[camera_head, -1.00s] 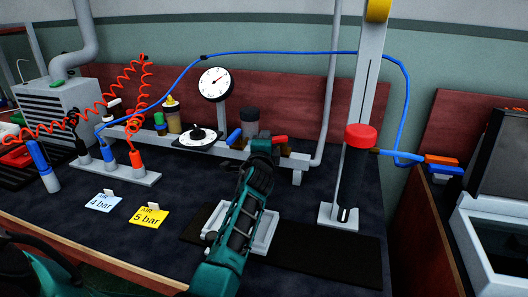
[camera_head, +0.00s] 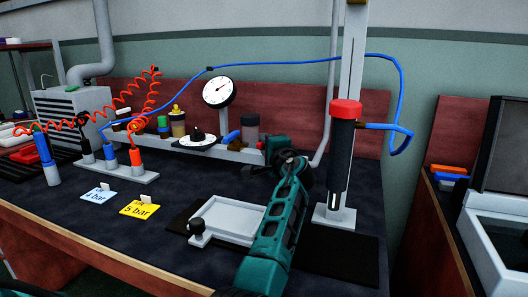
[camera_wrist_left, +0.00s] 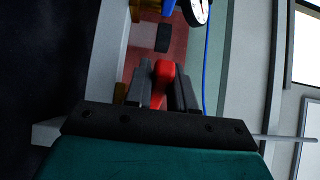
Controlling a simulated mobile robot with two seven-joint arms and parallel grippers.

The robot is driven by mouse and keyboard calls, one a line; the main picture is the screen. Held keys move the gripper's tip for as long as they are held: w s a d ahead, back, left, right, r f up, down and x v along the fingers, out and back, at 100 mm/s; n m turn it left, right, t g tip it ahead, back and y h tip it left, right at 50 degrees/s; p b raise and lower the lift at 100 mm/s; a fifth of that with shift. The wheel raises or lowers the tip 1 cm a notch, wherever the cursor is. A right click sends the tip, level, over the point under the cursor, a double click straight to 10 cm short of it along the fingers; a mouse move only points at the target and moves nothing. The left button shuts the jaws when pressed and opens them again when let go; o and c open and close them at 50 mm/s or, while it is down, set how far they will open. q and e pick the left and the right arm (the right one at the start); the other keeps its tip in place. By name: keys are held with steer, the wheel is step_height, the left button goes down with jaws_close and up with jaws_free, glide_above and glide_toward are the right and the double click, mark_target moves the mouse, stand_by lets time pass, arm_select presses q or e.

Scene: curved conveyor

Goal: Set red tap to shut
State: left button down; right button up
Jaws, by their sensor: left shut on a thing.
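The red tap (camera_wrist_left: 163,75) shows in the left wrist view as a red handle between the two dark fingers. My left gripper (camera_wrist_left: 165,90) is shut on it. A blue tap handle (camera_head: 231,137) is just to the left on the same rail. A round white gauge (camera_head: 218,88) stands above the rail. My right gripper is not in view.
A column with a red-topped dark cylinder (camera_head: 342,150) stands close right of my arm. A grey tray (camera_head: 228,219) lies in front of the rail. Cards reading 4 bar (camera_head: 98,195) and 5 bar (camera_head: 139,208) stand left. A blue hose (camera_head: 290,53) arches above.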

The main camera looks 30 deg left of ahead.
arm_select(q)
steer(key=shift+d+n+g+y, duration=0.2)
steer(key=shift+n+g+y, duration=0.1)
steer(key=shift+n+g, duration=0.15)
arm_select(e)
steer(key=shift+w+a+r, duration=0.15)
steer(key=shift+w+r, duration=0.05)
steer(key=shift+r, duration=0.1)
arm_select(q)
steer(key=shift+g, duration=0.25)
steer(key=c, duration=1)
jaws_free()
steer(key=shift+c, duration=0.2)
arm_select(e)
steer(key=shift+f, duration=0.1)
